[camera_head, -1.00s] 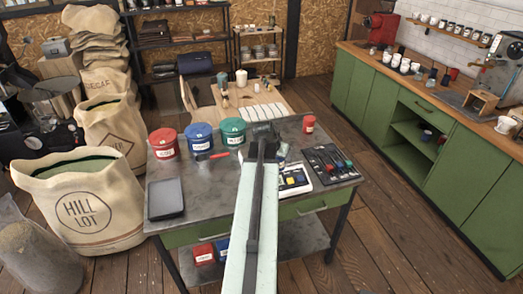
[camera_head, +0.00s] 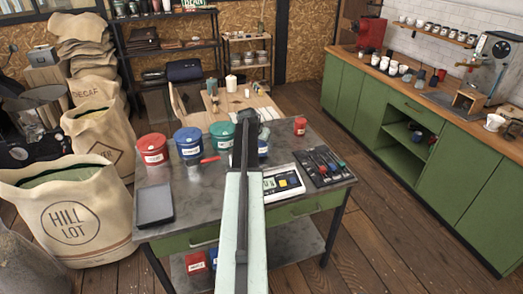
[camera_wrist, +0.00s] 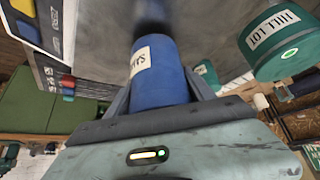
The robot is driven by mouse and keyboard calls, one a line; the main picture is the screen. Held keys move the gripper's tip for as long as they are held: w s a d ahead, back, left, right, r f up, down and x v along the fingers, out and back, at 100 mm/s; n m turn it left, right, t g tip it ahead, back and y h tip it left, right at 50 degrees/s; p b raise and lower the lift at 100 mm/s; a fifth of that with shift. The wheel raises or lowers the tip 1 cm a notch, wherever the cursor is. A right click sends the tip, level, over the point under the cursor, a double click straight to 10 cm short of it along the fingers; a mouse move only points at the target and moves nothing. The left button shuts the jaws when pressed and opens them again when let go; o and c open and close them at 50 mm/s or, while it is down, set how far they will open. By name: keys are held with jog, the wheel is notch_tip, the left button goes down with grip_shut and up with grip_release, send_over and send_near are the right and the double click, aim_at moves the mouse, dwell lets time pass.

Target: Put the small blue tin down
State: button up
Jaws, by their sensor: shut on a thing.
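The small blue tin (camera_wrist: 160,75), with a white label, is between the two fingers of my gripper (camera_wrist: 158,95) in the wrist view. My gripper is shut on it. In the head view my gripper (camera_head: 250,122) is over the far part of the grey work table (camera_head: 215,210), and a bit of the blue tin (camera_head: 263,149) shows to the right of my arm. My arm hides most of the tin there. I cannot tell whether its base touches the tabletop.
Red (camera_head: 152,148), blue (camera_head: 189,143) and green (camera_head: 222,136) tins stand left of my gripper. A small red tin (camera_head: 300,126) stands at the back right.

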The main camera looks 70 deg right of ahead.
jog(key=shift+f, duration=0.95)
jog(key=shift+r, duration=0.25)
jog(key=shift+f, duration=0.2)
jog(key=o, duration=1.4)
jog(key=shift+o, duration=0.2)
jog(key=shift+r, duration=0.1)
jog(key=p+v, duration=1)
jog(key=v, duration=0.2)
jog(key=shift+s+r, duration=0.1)
jog(key=shift+r, duration=0.05)
